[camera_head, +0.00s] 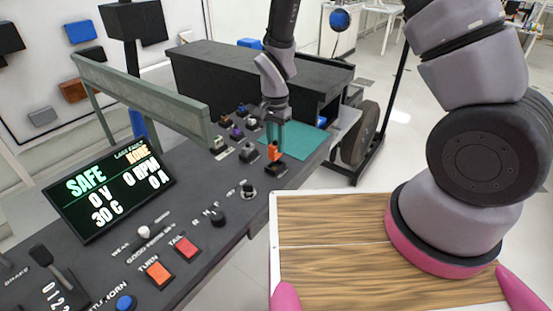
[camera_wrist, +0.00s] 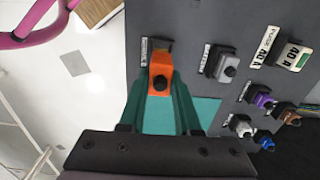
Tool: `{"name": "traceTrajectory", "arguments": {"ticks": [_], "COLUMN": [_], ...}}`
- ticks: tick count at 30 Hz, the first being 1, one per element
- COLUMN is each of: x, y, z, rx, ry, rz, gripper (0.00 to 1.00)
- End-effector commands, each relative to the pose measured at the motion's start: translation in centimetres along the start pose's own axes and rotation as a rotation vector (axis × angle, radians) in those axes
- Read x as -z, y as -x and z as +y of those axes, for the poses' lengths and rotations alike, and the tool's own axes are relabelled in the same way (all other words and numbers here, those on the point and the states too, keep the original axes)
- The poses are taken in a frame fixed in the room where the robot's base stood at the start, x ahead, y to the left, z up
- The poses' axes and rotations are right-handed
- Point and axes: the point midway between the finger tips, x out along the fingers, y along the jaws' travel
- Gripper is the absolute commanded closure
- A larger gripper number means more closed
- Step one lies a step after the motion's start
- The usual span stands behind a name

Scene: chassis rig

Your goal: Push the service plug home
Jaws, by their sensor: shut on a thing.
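The orange service plug (camera_head: 273,152) stands upright at the far right end of the dark console. Its dark socket (camera_head: 276,168) is directly below it. My gripper (camera_head: 274,139) reaches down from above and is shut on the plug. In the wrist view its two green fingers (camera_wrist: 160,88) lie on either side of the plug. The plug's lower end is hidden, so I cannot tell how deep it sits.
A grey plug (camera_wrist: 224,67) sits beside the orange one, with several coloured connectors farther along. A teal mat (camera_head: 297,137) lies behind. A lit display (camera_head: 108,190) and a wooden-topped surface (camera_head: 340,245) stand nearer. The console's right edge is close to the plug.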

Motion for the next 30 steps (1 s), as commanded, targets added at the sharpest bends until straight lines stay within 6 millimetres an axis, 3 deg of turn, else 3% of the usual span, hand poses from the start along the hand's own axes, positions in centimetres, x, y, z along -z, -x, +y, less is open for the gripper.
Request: {"name": "traceTrajectory", "arguments": {"ticks": [12, 24, 25, 26, 27, 30], "x": [0.0, 0.0, 0.0, 0.0, 0.0, 0.0], "y": [-4.7, -5.3, -5.3, -5.3, -5.3, -5.3], "z": [0.0, 0.0, -0.1, -0.1, -0.1, -0.1], "rx": [-0.002, 0.001, 0.001, 0.001, 0.001, 0.001], "ry": [-0.001, 0.000, 0.000, 0.000, 0.000, 0.000], "rz": [-0.001, 0.000, 0.000, 0.000, 0.000, 0.000], "gripper": [1.00, 1.00, 0.57, 0.45, 0.38, 0.38]}}
